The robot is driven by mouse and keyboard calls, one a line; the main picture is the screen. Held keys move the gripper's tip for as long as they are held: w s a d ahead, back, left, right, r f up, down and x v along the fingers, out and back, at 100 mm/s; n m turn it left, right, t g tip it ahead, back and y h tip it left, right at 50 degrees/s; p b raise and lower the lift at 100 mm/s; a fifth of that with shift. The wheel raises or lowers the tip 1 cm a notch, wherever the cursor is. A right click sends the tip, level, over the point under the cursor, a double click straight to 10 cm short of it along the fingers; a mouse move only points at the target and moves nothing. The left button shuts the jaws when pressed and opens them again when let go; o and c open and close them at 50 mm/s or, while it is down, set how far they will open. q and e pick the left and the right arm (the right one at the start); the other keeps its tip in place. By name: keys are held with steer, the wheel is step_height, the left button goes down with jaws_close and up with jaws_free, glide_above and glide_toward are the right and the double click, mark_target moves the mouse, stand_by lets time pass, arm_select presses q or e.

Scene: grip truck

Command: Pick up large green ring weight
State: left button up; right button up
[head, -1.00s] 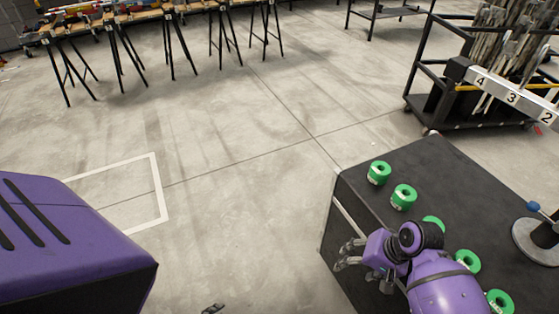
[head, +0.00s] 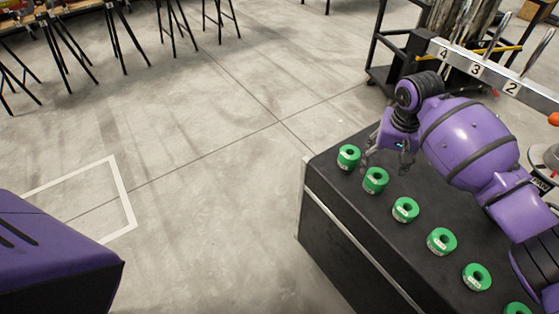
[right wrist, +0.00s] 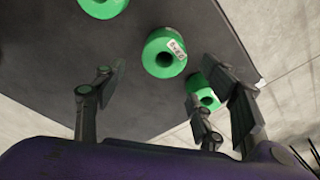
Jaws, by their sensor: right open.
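Several green ring weights lie in a row on a black-topped box (head: 335,200), among them a far-end ring (head: 348,157), a second ring (head: 375,180) and a third ring (head: 405,210). They look alike in size. My right gripper (head: 386,165) is open and empty above the far end of the row, close to the second ring. In the right wrist view, one green ring (right wrist: 165,53) with a white label shows beyond and between the open fingers (right wrist: 160,85). Another ring (right wrist: 206,97) is partly hidden behind the right-hand fingers. My left gripper is out of view.
A black cart (head: 382,70) with a numbered rail (head: 480,70) stands behind the box. A round-based stand (head: 545,165) is at the right edge. Trestle legs (head: 125,40) stand at the far left.

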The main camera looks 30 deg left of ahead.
mark_target(378, 178)
step_height(378, 178, down, 7)
steer(key=shift+s+r+b, duration=0.1)
steer(key=shift+r+b, duration=0.1)
steer(key=shift+b, duration=0.35)
steer(key=shift+c, duration=1.4)
steer(key=c, duration=1.1)
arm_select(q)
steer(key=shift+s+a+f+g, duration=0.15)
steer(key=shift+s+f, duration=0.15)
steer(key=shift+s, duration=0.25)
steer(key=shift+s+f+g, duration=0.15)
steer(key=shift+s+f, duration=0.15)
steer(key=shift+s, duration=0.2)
arm_select(e)
steer(key=shift+r, duration=0.1)
steer(key=shift+c, duration=0.4)
steer(key=shift+r, duration=0.1)
